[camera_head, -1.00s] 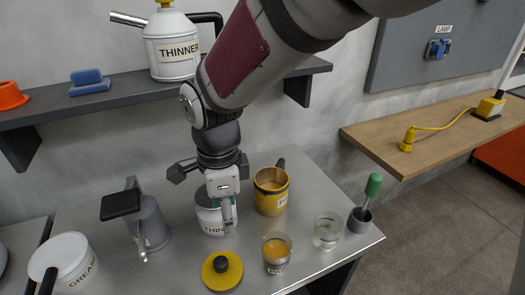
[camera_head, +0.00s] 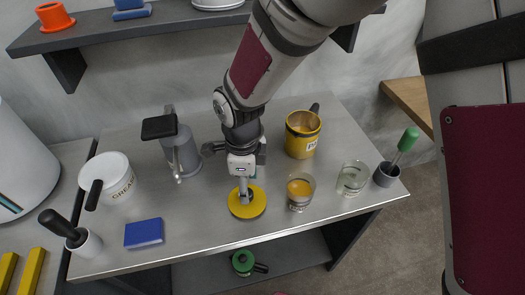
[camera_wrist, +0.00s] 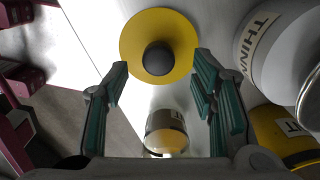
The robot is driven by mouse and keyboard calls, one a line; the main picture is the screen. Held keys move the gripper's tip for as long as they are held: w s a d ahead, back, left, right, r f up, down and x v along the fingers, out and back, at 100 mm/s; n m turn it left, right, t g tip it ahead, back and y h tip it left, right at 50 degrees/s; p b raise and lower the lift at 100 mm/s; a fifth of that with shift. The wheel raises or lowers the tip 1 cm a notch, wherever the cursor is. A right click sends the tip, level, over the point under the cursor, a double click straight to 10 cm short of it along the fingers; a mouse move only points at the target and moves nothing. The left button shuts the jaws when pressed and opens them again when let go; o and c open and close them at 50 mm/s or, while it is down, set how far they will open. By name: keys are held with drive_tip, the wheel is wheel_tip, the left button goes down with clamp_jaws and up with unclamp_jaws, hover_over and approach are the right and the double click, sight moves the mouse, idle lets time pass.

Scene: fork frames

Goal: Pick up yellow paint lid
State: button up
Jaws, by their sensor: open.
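The yellow paint lid (camera_head: 247,207) is a flat yellow disc with a dark round knob. It lies on the grey metal table near the front edge. In the wrist view the lid (camera_wrist: 135,38) shows at the top centre, its knob (camera_wrist: 158,58) just beyond and between my fingertips. My gripper (camera_head: 244,190) is over the lid in the head view, its fingers pointing down and partly covering the knob. In the wrist view my gripper (camera_wrist: 160,75) is open, with teal pads apart on both sides and nothing between them.
A yellow paint pot (camera_head: 302,135) stands behind the lid to the right. A glass with orange liquid (camera_head: 300,190) is close on the right. A clear glass (camera_head: 352,178) and a green-handled brush (camera_head: 402,146) stand further right. A blue block (camera_head: 143,233) lies left.

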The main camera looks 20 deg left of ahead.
sight(257, 197)
wheel_tip(257, 197, down, 4)
drive_tip(key=shift+s+f, duration=0.1)
drive_tip(key=shift+f, duration=0.1)
clamp_jaws()
drive_tip(key=shift+r, duration=0.1)
